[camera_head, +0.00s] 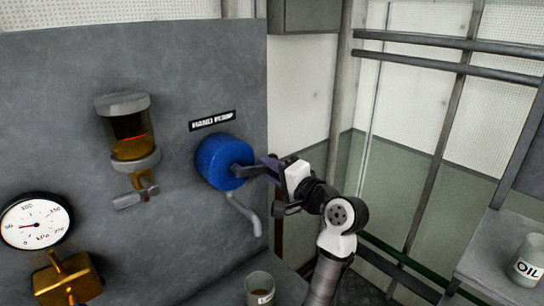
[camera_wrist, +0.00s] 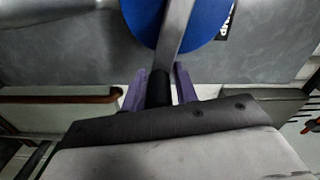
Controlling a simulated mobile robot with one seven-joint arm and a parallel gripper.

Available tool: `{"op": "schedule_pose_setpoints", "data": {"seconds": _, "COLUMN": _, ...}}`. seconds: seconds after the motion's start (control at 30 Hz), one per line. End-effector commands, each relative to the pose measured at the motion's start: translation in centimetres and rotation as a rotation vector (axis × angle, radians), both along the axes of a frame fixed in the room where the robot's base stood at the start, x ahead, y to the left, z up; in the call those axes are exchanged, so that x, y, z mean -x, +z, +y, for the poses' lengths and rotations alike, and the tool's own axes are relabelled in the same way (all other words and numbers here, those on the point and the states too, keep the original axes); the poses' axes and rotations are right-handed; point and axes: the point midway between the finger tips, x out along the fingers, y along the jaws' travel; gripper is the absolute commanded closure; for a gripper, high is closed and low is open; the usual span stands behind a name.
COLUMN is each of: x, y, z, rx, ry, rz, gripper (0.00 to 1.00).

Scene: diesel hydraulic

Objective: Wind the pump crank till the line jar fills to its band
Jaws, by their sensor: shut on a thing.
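The blue hand pump (camera_head: 218,163) is mounted on the grey panel under a "HAND PUMP" label. Its grey crank arm (camera_wrist: 177,30) crosses the blue face in the wrist view and leads to a dark handle (camera_wrist: 158,90). My gripper (camera_head: 268,168) is at the crank, to the right of the pump, with its purple fingers shut on the handle. The line jar (camera_head: 131,132) is on the panel to the left of the pump.
A brass valve body (camera_head: 66,280) and a round kPa gauge (camera_head: 36,221) are at the lower left. A grey spout (camera_head: 243,214) curves down below the pump, above a glass jar (camera_head: 259,289). An oil can (camera_head: 527,262) stands on a shelf at right.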

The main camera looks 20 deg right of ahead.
Motion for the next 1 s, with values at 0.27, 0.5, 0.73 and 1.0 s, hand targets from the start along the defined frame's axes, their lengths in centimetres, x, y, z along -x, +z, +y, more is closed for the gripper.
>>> {"op": "schedule_pose_setpoints", "data": {"seconds": 0.27, "x": 0.3, "y": -1.7, "z": 0.6, "rx": -0.192, "ry": 0.004, "rz": 0.085, "gripper": 1.0}}
{"op": "schedule_pose_setpoints", "data": {"seconds": 0.5, "x": 0.4, "y": -2.5, "z": 1.0, "rx": -0.299, "ry": 0.003, "rz": 0.127, "gripper": 1.0}}
{"op": "schedule_pose_setpoints", "data": {"seconds": 0.73, "x": 0.5, "y": -2.7, "z": 1.2, "rx": -0.343, "ry": 0.004, "rz": 0.144, "gripper": 1.0}}
{"op": "schedule_pose_setpoints", "data": {"seconds": 1.0, "x": 0.5, "y": -2.7, "z": 1.2, "rx": -0.351, "ry": 0.004, "rz": 0.145, "gripper": 1.0}}
